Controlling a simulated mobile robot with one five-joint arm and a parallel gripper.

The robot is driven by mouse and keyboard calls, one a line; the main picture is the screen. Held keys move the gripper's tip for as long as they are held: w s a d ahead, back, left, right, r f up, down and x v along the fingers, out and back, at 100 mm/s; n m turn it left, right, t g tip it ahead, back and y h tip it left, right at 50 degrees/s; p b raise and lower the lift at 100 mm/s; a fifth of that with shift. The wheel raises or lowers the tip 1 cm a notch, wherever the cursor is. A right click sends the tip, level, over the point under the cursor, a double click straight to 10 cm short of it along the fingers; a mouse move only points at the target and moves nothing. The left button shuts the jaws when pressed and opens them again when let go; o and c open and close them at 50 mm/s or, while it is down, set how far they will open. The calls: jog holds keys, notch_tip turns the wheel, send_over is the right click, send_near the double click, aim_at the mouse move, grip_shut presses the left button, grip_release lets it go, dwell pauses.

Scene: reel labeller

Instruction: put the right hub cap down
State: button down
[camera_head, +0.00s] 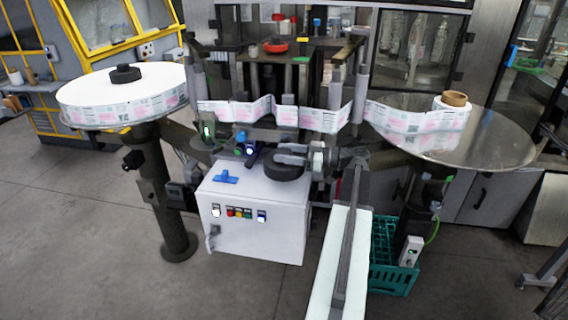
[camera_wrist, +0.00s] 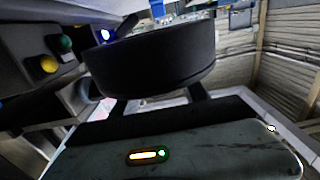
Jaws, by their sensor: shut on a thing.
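The right hub cap, a thick black disc (camera_head: 284,170), is in my gripper (camera_head: 291,158) over the right part of the white cabinet top (camera_head: 250,190). In the wrist view the hub cap (camera_wrist: 155,58) fills the upper middle, in front of the two dark fingers of my gripper (camera_wrist: 160,100). My gripper is shut on it. I cannot tell whether the cap's underside touches the cabinet top. The right reel disc (camera_head: 500,140) is bare metal with a small white roll on a brown core (camera_head: 455,99), no cap on it.
The left reel (camera_head: 100,90) carries a full white roll with its own black hub cap (camera_head: 125,73). A blue T-shaped tool (camera_head: 225,177) lies on the cabinet top, left of the held cap. A label web (camera_head: 320,120) runs behind. A green crate (camera_head: 395,278) stands on the floor at right.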

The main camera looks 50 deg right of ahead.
jog(key=shift+w+d, duration=0.3)
jog(key=shift+w, duration=0.1)
jog(key=shift+f+b, duration=2.45)
jog(key=c, duration=0.6)
grip_release()
jog(key=shift+o, duration=0.2)
jog(key=shift+r, duration=0.15)
jog(key=shift+s+d+r+p, duration=0.1)
jog(key=shift+s+r+p, duration=0.1)
jog(key=shift+r+p, duration=0.65)
jog(key=v, duration=1.1)
jog(key=shift+s+f, duration=0.3)
jog(key=shift+f, duration=0.05)
